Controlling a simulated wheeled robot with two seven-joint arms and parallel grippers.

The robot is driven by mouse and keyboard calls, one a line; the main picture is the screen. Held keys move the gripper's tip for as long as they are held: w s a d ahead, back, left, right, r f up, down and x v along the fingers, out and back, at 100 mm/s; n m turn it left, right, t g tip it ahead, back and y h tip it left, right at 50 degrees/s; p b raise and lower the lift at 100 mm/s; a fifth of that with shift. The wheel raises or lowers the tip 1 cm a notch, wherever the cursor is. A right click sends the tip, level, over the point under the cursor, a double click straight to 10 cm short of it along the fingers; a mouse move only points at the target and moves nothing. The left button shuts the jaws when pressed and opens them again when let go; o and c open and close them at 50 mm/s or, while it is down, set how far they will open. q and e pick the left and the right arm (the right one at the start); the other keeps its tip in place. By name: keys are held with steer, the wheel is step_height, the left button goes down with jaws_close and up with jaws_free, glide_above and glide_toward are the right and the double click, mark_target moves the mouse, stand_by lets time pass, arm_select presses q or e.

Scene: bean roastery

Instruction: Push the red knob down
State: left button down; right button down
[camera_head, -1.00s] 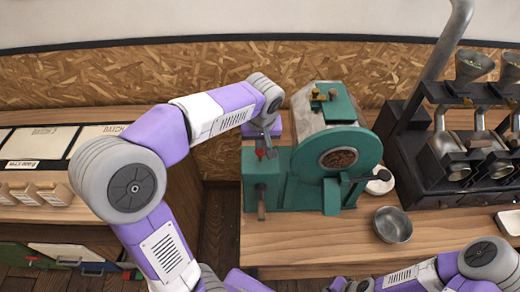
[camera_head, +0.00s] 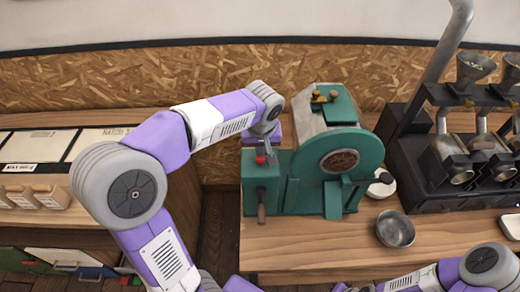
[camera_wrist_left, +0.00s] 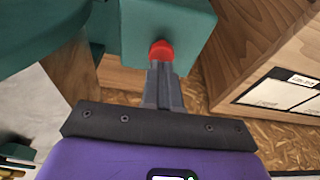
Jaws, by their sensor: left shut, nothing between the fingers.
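The red knob (camera_head: 260,159) sits on top of the green box at the left end of the green roasting machine (camera_head: 305,182). It also shows in the left wrist view (camera_wrist_left: 161,50), right at the fingertips. My left gripper (camera_head: 267,149) comes down over the box from behind. Its fingers (camera_wrist_left: 160,70) are shut with nothing between them. The tips overlap the near edge of the knob in the wrist view and appear to be at it; whether they touch is hard to tell. My right arm is at the lower right, its gripper outside the view.
A metal bowl (camera_head: 395,228) and a small white dish (camera_head: 382,186) are on the wooden counter (camera_head: 320,240) right of the machine. A dark rack with metal funnels (camera_head: 460,165) stands at the right. A wooden side counter with several small boxes (camera_head: 50,197) is at the left.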

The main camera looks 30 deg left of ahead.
arm_select(q)
step_height(320, 180, up, 7)
steer(key=p, duration=0.5)
steer(key=shift+r, duration=0.15)
